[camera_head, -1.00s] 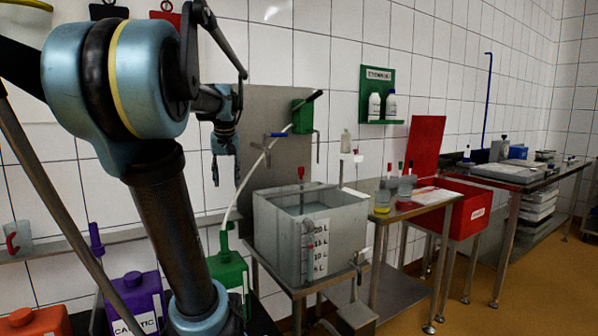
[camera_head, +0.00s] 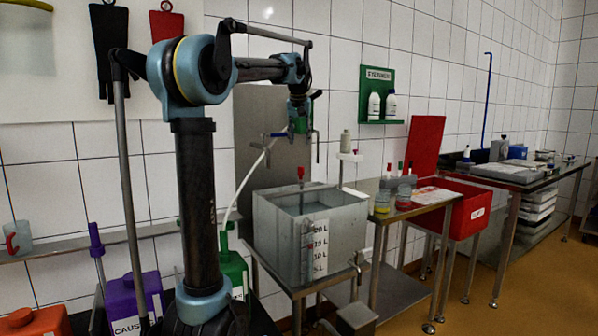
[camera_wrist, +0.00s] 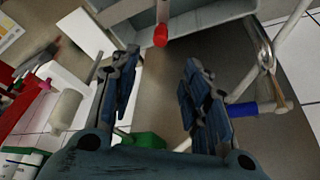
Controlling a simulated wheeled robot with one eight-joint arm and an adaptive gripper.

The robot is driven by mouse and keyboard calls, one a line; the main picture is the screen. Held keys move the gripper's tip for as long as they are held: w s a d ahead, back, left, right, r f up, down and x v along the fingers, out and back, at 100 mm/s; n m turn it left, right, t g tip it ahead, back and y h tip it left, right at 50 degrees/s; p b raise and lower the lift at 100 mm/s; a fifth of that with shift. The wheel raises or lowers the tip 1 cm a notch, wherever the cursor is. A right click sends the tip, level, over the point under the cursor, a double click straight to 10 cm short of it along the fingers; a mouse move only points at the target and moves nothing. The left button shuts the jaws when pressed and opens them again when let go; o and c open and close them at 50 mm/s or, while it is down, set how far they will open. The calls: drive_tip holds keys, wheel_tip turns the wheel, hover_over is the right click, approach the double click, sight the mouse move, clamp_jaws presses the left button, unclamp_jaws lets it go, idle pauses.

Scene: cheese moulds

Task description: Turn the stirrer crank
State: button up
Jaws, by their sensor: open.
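My gripper (camera_head: 301,127) hangs above the back of the grey tank (camera_head: 331,212), in front of the green box on the metal back panel. Its two fingers stand apart in the wrist view (camera_wrist: 161,62), with nothing held between them. A rod with a red end (camera_head: 301,172) sticks up at the tank's back edge, below the gripper. In the wrist view the red end (camera_wrist: 160,36) shows beyond the fingertips, apart from them. The green box (camera_wrist: 148,140) shows partly behind the gripper's palm. I cannot tell for certain which part is the stirrer crank.
A blue-handled valve (camera_head: 276,135) with a pale hose is close left of the gripper; its handle (camera_wrist: 252,108) shows right of the fingers. A small bottle (camera_head: 346,142) stands on a post at right. A side table (camera_head: 420,210) with jars adjoins the tank.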

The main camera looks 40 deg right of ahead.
sight(301, 168)
drive_tip(key=x, duration=1.5)
drive_tip(key=shift+d+f, duration=0.1)
drive_tip(key=shift+f, duration=0.05)
clamp_jaws()
